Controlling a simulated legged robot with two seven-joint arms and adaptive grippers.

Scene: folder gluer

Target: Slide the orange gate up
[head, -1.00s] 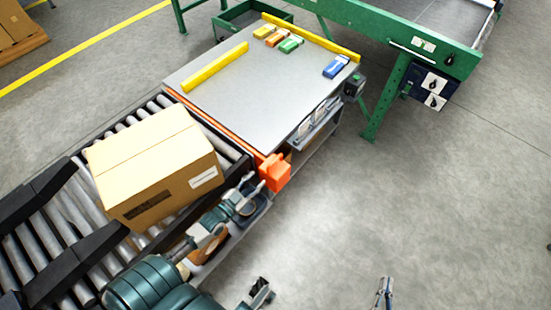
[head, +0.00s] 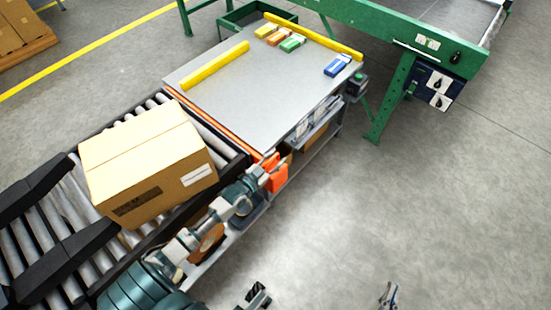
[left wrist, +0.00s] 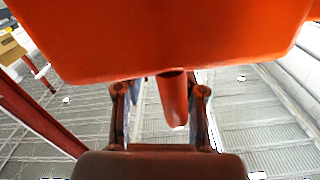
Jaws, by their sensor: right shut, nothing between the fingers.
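The orange gate (head: 215,125) shows as a thin strip along the table edge facing the roller conveyor. Its orange block-like handle (head: 279,178) is at the strip's right end, partly hidden by my left gripper (head: 268,168). In the left wrist view the handle (left wrist: 170,40) fills the top, very close. A round reddish peg (left wrist: 173,100) hangs between the two fingers of my left gripper (left wrist: 160,98). The fingers are apart, and I see a gap on the left side of the peg. My right gripper (head: 389,294) is shut and empty low over the floor.
A cardboard box (head: 147,160) sits on the roller conveyor (head: 50,230) left of my arm. The grey table (head: 255,90) carries yellow rails (head: 214,65) and several small coloured boxes. A green machine (head: 395,35) stands behind. Floor at right is clear.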

